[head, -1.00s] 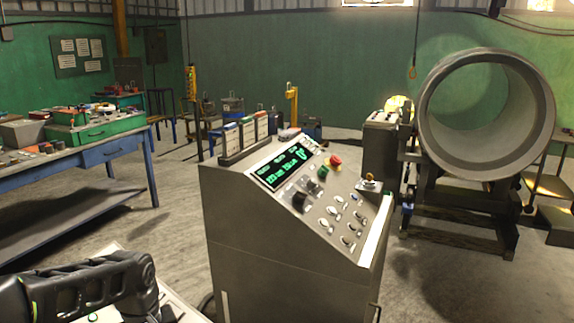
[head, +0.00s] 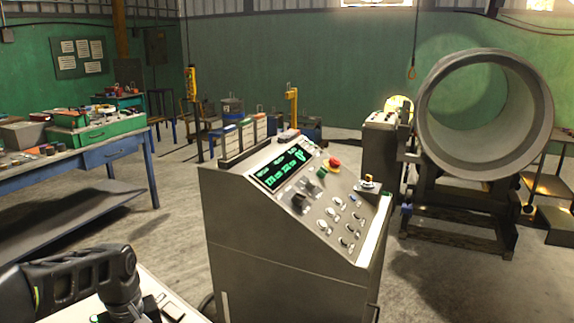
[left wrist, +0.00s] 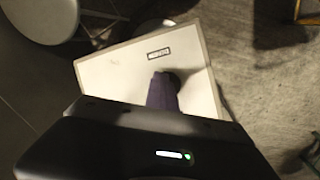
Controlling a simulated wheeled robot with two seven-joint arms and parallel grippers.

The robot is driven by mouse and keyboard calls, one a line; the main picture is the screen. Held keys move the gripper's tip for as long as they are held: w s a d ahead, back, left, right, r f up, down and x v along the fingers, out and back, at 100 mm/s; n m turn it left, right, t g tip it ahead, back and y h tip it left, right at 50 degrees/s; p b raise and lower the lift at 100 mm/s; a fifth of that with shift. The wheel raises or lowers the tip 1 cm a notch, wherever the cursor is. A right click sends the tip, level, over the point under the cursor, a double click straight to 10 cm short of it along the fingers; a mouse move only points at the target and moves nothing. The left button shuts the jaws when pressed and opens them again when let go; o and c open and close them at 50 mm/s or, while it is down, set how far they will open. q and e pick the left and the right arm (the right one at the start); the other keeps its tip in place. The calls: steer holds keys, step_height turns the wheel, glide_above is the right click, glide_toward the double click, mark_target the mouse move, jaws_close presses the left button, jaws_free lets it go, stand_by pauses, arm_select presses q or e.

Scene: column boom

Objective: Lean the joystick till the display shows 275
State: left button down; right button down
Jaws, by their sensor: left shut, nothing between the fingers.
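The grey control console (head: 285,245) stands in the middle of the head view with a sloping top panel. Its display (head: 283,165) is dark with green digits, too small to read surely. The joystick (head: 368,182) appears as a small upright knob on a plate at the panel's right. My left arm (head: 70,282) is at the lower left, well apart from the console. In the left wrist view my left gripper (left wrist: 162,82) is shut and empty, above a pale panel with a small label.
The panel also carries a red button (head: 334,163), a green button (head: 322,172), a black knob (head: 300,198) and several switches. A large grey pipe section (head: 542,120) rests on a stand behind at right. A workbench (head: 110,150) stands at left. Open floor lies between.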

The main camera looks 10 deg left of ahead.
arm_select(q)
steer(key=shift+s+a+f, duration=0.1)
steer(key=shift+s+f, duration=0.1)
steer(key=shift+f, duration=0.35)
steer(key=d, duration=0.2)
steer(key=s+d, duration=0.1)
steer(key=d, duration=0.1)
steer(key=shift+w, duration=0.1)
step_height(320, 180, up, 8)
steer(key=p, duration=0.5)
steer(key=shift+p, duration=0.4)
